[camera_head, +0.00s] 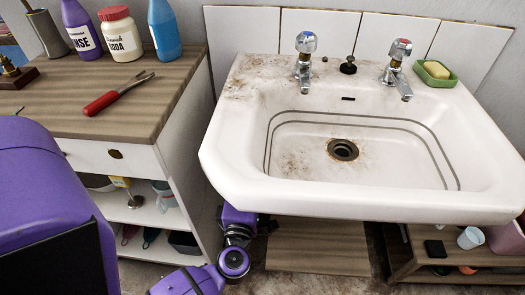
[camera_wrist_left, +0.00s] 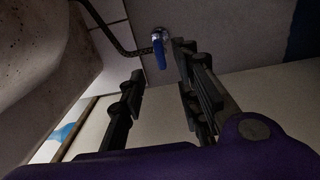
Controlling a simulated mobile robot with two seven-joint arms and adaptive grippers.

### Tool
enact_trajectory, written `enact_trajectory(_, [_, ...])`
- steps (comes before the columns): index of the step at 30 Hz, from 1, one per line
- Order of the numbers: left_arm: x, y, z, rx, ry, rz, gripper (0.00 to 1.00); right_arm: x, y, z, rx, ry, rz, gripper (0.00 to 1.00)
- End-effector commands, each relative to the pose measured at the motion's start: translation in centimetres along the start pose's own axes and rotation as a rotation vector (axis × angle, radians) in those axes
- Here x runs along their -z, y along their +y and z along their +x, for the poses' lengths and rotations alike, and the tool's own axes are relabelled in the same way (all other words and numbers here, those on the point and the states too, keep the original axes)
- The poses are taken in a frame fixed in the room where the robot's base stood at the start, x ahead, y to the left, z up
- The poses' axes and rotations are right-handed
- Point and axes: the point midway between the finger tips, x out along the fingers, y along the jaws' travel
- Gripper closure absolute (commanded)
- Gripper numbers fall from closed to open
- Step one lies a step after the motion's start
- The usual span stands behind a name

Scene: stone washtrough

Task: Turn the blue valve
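In the left wrist view a blue valve handle (camera_wrist_left: 159,55) sits on a small metal fitting against the wall, with a dark hose running from it to the left. My left gripper (camera_wrist_left: 155,65) is under the sink, its two dark fingers spread wide apart and empty. The blue handle shows beyond the fingertips, nearer the right finger; I cannot tell whether that finger touches it. In the head view the purple left arm reaches down beneath the sink, and the gripper and valve are hidden there. My right gripper is in neither view.
The white sink (camera_head: 220,150) overhangs the arm, with two taps on it. A wooden cabinet (camera_head: 180,140) stands close on the left, holding bottles and red-handled pliers (camera_head: 115,95). A low wooden shelf (camera_head: 465,255) with cups stands on the right.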

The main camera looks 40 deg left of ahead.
Motion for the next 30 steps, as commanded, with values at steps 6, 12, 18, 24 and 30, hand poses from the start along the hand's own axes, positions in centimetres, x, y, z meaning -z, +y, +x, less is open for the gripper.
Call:
enact_trajectory(6, [0.0,0.0,2.1,-0.004,0.001,0.002,0.70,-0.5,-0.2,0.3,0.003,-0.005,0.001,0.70])
enact_trajectory(12, [0.0,0.0,5.3,-0.003,0.000,0.003,0.70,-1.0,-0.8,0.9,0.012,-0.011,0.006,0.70])
enact_trajectory(18, [0.0,-0.1,7.4,-0.001,-0.001,0.003,0.70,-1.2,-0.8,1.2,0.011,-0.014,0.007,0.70])
enact_trajectory(24, [0.1,0.0,7.8,0.000,0.000,0.002,0.70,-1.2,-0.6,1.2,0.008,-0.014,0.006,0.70])
enact_trajectory(30, [0.1,0.0,7.8,0.000,0.000,0.002,0.79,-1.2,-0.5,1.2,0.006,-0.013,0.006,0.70])
